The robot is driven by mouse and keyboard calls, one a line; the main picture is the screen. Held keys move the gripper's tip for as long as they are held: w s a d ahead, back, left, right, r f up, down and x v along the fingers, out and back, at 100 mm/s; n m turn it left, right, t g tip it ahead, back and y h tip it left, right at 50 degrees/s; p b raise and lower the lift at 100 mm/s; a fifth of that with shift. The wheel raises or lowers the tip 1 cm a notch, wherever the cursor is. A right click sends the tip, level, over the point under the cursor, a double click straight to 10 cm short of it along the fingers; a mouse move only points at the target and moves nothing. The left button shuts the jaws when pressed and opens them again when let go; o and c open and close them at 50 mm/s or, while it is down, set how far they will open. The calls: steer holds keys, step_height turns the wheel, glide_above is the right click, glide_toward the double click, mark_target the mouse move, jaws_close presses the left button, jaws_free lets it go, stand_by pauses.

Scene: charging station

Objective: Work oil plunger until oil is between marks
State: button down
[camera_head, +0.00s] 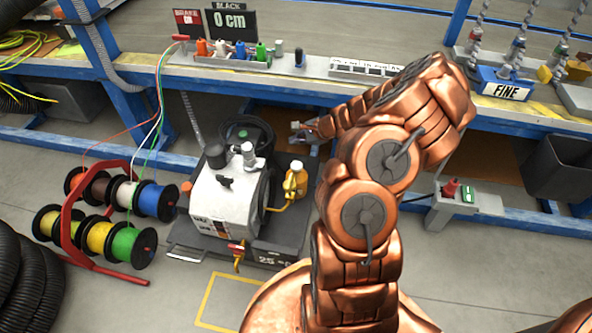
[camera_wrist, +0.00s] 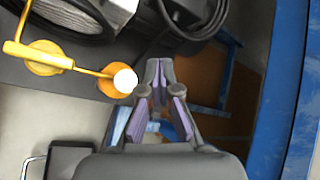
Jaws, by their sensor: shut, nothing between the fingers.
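A yellow oil bottle (camera_head: 294,183) with a white knob on top (camera_head: 296,165) stands at the right side of the white machine (camera_head: 226,200). In the wrist view the round white knob (camera_wrist: 125,80) sits on the orange-yellow bottle (camera_wrist: 108,86), with a yellow tube (camera_wrist: 88,70) running left from it. My gripper (camera_head: 297,129) is shut and empty, beyond the bottle in the head view. In the wrist view my gripper (camera_wrist: 157,68) has its fingertips together, just right of the knob and apart from it. No oil level or marks can be made out.
The blue-framed workbench (camera_head: 340,78) runs behind the machine. A red rack with several wire spools (camera_head: 110,215) stands at left. A black hose coil (camera_head: 25,280) lies at lower left. Open floor (camera_head: 185,310) shows in front of the machine.

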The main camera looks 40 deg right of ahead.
steer(key=shift+s+d+f, duration=0.1)
steer(key=shift+d+f, duration=0.25)
steer(key=shift+f, duration=0.05)
steer(key=shift+f, duration=0.15)
steer(key=b, duration=0.6)
glide_above(294, 164)
steer(key=s, duration=0.2)
steer(key=f, duration=0.6)
steer(key=shift+w+d+f, duration=0.25)
steer(key=shift+d+f, duration=0.05)
steer(key=shift+d, duration=0.05)
steer(key=shift+f+b, duration=0.55)
steer(key=shift+f, duration=0.4)
steer(key=shift+f, duration=0.2)
steer(key=shift+f, duration=0.25)
steer(key=shift+f+b, duration=0.5)
steer(key=shift+f, duration=0.3)
stand_by(0.7)
steer(key=shift+r, duration=0.1)
steer(key=shift+r+p, duration=1.15)
